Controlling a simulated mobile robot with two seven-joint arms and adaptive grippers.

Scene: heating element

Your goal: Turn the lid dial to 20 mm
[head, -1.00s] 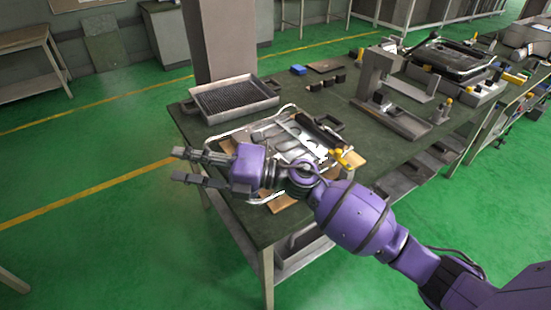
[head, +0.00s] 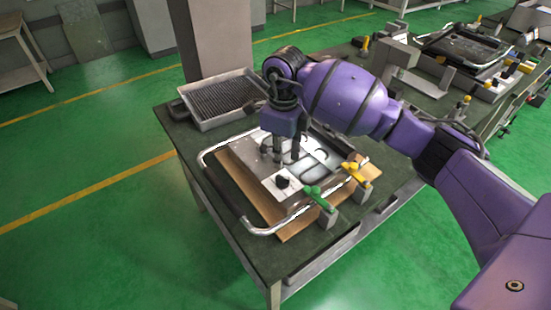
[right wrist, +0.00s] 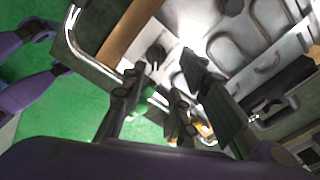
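The lid (head: 252,162), a silver metal plate, lies on the table inside a chrome tube frame. A small black knob (head: 282,182), which looks like the dial, sits on a light patch near the lid's front corner. Its scale marks are too small to read. My right gripper (head: 286,163) points down over the lid, just behind the knob in the head view. Its two fingers are apart and hold nothing. In the right wrist view the knob (right wrist: 155,54) shows beyond the gap between the fingertips; contact is not visible. My left gripper is not in the head view.
A green handle (head: 313,193) and a yellow handle (head: 355,171) stand on small blocks at the lid's right front. A wooden board (head: 235,180) lies under the lid. A grey mesh tray (head: 222,98) stands behind. The dark table's front corner (head: 275,262) is bare.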

